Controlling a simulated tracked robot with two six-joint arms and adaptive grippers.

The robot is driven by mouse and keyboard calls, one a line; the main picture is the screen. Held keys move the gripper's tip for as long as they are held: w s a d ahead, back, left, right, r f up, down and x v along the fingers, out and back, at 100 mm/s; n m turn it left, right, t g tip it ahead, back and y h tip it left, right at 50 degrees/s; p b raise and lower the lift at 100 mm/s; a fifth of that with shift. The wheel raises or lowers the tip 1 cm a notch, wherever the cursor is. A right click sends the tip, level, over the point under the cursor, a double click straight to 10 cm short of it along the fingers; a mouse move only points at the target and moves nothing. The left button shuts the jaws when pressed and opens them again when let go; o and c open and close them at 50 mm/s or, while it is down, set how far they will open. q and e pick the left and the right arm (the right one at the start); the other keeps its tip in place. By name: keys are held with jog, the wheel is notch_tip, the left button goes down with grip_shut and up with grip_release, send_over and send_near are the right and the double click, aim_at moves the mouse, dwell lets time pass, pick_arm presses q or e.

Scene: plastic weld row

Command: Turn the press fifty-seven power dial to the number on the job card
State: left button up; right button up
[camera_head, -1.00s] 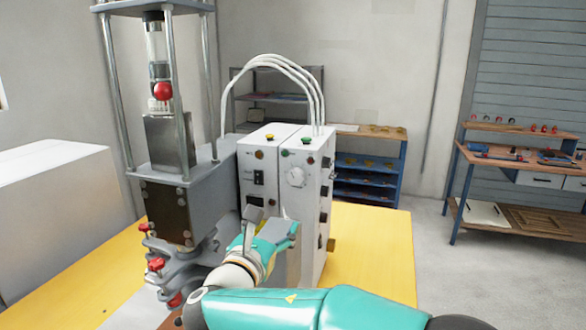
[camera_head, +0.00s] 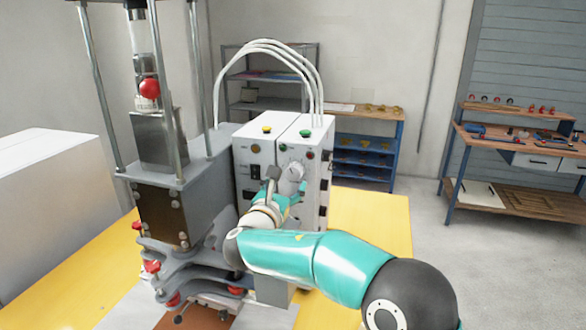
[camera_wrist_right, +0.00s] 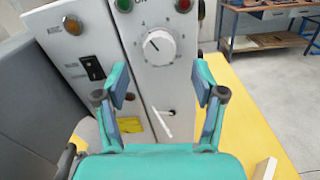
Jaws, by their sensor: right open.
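The power dial (camera_wrist_right: 158,47) is a round white knob with a dark pointer line and a printed scale around it. It sits on the right-hand white control box (camera_wrist_right: 135,25). In the head view the dial (camera_head: 294,171) shows just above my right gripper (camera_head: 285,190). In the right wrist view the gripper (camera_wrist_right: 162,85) is open and empty, its two fingers apart below and either side of the dial, not touching it. The pointer tilts toward the upper left; the scale numbers are too small to read surely. No job card can be made out. My left gripper is out of view.
The press (camera_head: 160,200) with red knobs stands left of the boxes on a yellow table (camera_head: 370,225). Black switches (camera_wrist_right: 92,68) and lamps lie beside the dial. White cables (camera_head: 270,50) arch above the boxes. A workbench (camera_head: 515,140) stands at the right.

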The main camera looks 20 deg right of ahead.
aim_at(293, 174)
jog(key=p+x, duration=0.1)
jog(key=x, duration=0.4)
jog(key=shift+p, duration=0.35)
jog(key=shift+w+d, duration=0.15)
jog(key=shift+w, duration=0.1)
